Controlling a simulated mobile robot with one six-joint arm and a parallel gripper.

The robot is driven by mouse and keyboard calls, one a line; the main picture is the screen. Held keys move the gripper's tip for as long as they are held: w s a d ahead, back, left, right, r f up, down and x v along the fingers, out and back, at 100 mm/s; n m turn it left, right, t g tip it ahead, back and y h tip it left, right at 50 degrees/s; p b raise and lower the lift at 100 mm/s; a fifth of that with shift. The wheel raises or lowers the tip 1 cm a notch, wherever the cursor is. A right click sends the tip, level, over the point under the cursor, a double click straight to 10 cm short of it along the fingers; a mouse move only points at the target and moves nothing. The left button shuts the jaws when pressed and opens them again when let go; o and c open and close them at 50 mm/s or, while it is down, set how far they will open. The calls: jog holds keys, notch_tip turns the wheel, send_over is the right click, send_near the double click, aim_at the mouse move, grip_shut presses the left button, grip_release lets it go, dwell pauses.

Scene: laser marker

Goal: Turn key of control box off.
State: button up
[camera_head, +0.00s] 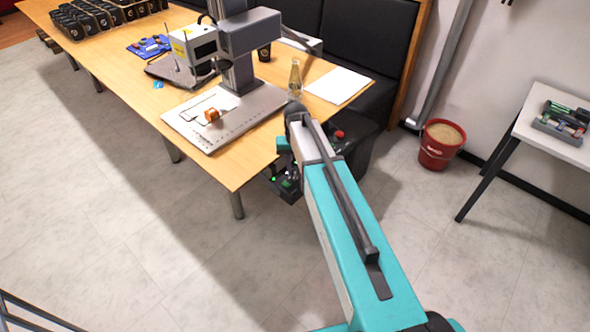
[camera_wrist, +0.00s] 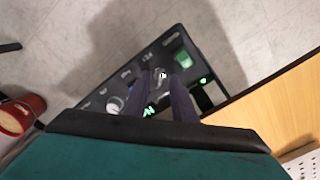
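The control box is a black panel with white lettering, a round knob and green lit parts; it fills the middle of the wrist view (camera_wrist: 125,76). In the head view its front part (camera_head: 289,187) shows beside the table corner, partly hidden by my arm. The key (camera_wrist: 162,75) is a small dark piece with a light spot on the panel. My gripper (camera_wrist: 163,84) is over the panel with its two dark fingers apart, one on each side of the key. I cannot tell whether they touch it.
The wooden table (camera_head: 110,85) bears the laser marker (camera_head: 237,50) and a glass bottle (camera_head: 294,78). Its edge (camera_wrist: 275,105) lies close beside the panel in the wrist view. A red bucket (camera_head: 437,153) stands by the wall. The floor in front is clear.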

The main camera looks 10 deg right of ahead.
jog(key=shift+f, duration=0.4)
grip_shut()
jog(key=shift+a, duration=0.2)
jog(key=shift+d, duration=0.1)
